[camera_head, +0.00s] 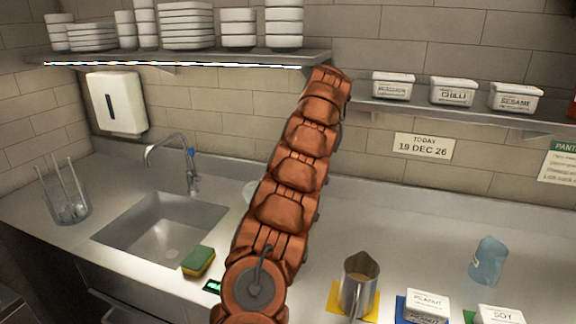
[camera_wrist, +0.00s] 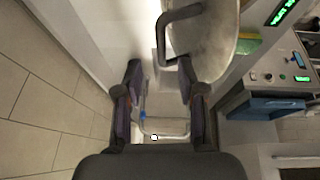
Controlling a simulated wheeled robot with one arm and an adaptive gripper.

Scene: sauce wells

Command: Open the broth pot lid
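A round grey metal lid (camera_wrist: 212,42) shows at the upper right of the wrist view, partly cut off by the top edge. It has a dark bent handle (camera_wrist: 181,18), which curves down beside my right finger. My gripper (camera_wrist: 158,82) is open, with its two fingers apart and nothing clearly held between them. The handle's lower end is near the right finger; I cannot tell whether they touch. In the head view my arm hides most of what is behind it. A small pale rounded edge (camera_head: 249,189) shows left of the arm. The gripper is not visible there.
A sink (camera_head: 160,228) with a tap (camera_head: 188,165) lies left of my arm, with a sponge (camera_head: 198,261) in front. A metal jug (camera_head: 358,285) and labelled tubs (camera_head: 428,304) stand at right. Shelves (camera_head: 190,60) with stacked dishes run along the wall.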

